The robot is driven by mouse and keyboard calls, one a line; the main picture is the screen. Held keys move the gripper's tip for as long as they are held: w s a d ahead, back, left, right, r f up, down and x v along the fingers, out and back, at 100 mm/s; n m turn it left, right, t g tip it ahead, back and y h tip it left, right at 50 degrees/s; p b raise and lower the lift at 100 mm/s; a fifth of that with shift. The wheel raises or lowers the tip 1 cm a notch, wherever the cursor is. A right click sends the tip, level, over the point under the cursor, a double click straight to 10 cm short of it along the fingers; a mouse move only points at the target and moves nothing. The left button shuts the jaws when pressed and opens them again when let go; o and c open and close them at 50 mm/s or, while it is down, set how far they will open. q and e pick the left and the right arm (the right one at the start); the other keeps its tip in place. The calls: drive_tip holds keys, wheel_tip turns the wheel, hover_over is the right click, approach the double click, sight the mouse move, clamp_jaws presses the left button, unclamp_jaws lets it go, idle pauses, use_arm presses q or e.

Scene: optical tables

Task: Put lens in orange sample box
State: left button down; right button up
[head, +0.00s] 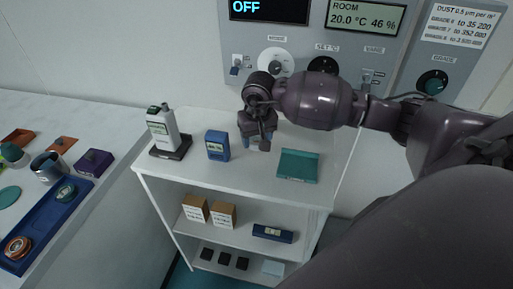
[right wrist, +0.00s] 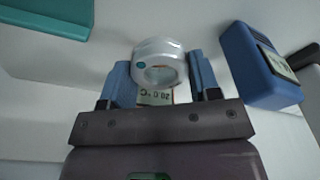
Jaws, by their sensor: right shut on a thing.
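My right gripper (head: 262,140) is low over the top of the white shelf unit, between a blue meter and a teal box. A small label reading 20.0 °C shows just below the ring. In the head view the gripper mostly hides the held thing. An orange item (head: 18,137) lies at the back of the left table; I cannot tell whether it is the sample box. My left gripper is not in view.
The blue meter (head: 217,146) stands close left of the gripper, the teal box (head: 298,165) lies right. A white bottle-like instrument (head: 162,130) stands on a dark base. The left table holds a blue tray (head: 45,222), a mug (head: 48,168) and a purple box (head: 94,161).

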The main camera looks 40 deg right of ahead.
sight(257, 156)
drive_tip(key=shift+f, duration=2.15)
drive_tip(key=shift+f, duration=0.2)
drive_tip(key=o, duration=1)
drive_tip(key=shift+r, duration=0.15)
